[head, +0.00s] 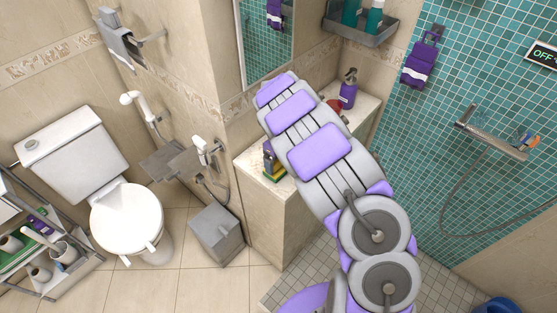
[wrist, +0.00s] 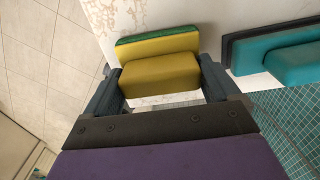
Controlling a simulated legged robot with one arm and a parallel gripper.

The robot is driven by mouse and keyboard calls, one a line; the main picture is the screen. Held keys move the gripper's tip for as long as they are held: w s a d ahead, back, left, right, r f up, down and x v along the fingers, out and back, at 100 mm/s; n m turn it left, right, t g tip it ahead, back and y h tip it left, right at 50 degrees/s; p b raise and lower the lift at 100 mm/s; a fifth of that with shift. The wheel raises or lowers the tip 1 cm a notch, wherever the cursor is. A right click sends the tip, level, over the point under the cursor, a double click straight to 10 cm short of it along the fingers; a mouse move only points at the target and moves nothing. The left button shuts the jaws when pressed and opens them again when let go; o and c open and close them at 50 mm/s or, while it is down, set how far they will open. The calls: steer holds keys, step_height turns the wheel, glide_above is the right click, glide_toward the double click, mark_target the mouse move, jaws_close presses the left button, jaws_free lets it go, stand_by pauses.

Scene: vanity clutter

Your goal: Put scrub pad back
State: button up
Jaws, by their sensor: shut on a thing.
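In the wrist view my gripper (wrist: 160,74) has its two dark fingers on either side of a yellow scrub pad (wrist: 160,76) and is shut on it. A second yellow layer with a green face (wrist: 155,42) lies just beyond the near yellow block. I cannot tell whether they are one pad or two. A pale surface lies beneath. In the head view, yellow and green pad material (head: 274,174) shows at the left edge of the counter, beside my arm. My arm hides most of the gripper there.
A teal pad with a dark backing (wrist: 290,62) lies right of the gripper. The pale counter (head: 357,106) also carries a purple pump bottle (head: 348,89). A grey bin (head: 217,235) stands on the floor by the counter, with a toilet (head: 127,215) further left.

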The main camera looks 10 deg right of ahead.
steer(key=o, duration=0.7)
steer(key=shift+o, duration=0.2)
step_height(320, 180, up, 12)
steer(key=p, duration=0.2)
steer(key=s+d+r+n, duration=0.3)
steer(key=s+r+n, duration=0.2)
steer(key=s+r, duration=0.25)
steer(key=s+a+r+n+g, duration=0.1)
steer(key=s+r+n, duration=0.1)
steer(key=s+n, duration=1)
steer(key=s+a+r+n, duration=0.2)
steer(key=s+n, duration=0.9)
steer(key=s, duration=1.1)
steer(key=shift+s+r+n+g, duration=0.25)
steer(key=shift+s+n+g, duration=0.05)
steer(key=shift+n+g, duration=0.1)
